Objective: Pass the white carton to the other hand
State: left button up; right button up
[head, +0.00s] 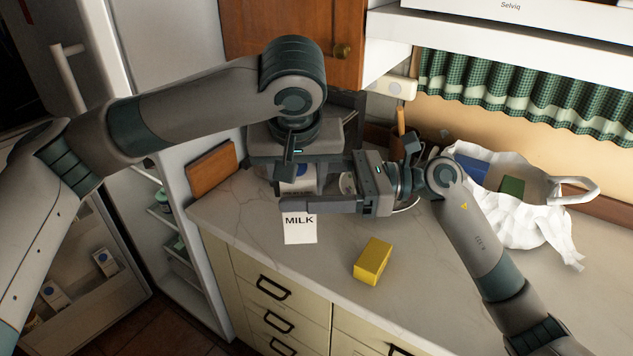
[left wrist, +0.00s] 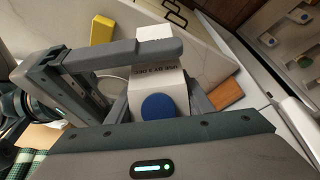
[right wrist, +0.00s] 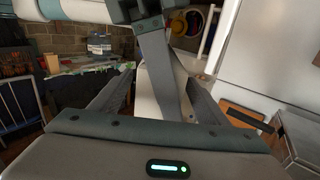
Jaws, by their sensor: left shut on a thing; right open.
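The white carton (head: 300,230), marked MILK, hangs upright in my left gripper (head: 297,170), which comes down from above and is shut on its upper part. In the left wrist view the carton's blue cap (left wrist: 158,106) sits between the left fingers. My right gripper (head: 312,190) reaches in from the right, open. One of its fingers crosses in front of the carton, and the carton's middle is partly hidden by it. In the right wrist view a pale strip of the carton (right wrist: 145,97) shows between the right fingers, partly covered by a left finger. I cannot tell whether the right fingers touch it.
A yellow block (head: 372,262) lies on the pale counter (head: 335,262) in front. A white bag (head: 520,222) with blue and green items stands at the right. A brown board (head: 212,169) lies at the counter's left end, beside an open fridge (head: 178,235).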

jog(key=shift+a, duration=0.15)
jog(key=c, duration=1.5)
pick_arm(q)
jog(key=o, duration=1.7)
pick_arm(e)
jog(key=shift+r, duration=0.1)
jog(key=shift+c, duration=0.9)
pick_arm(q)
jog(key=shift+r, duration=0.1)
jog(key=v, duration=1.2)
jog(key=shift+w, duration=0.1)
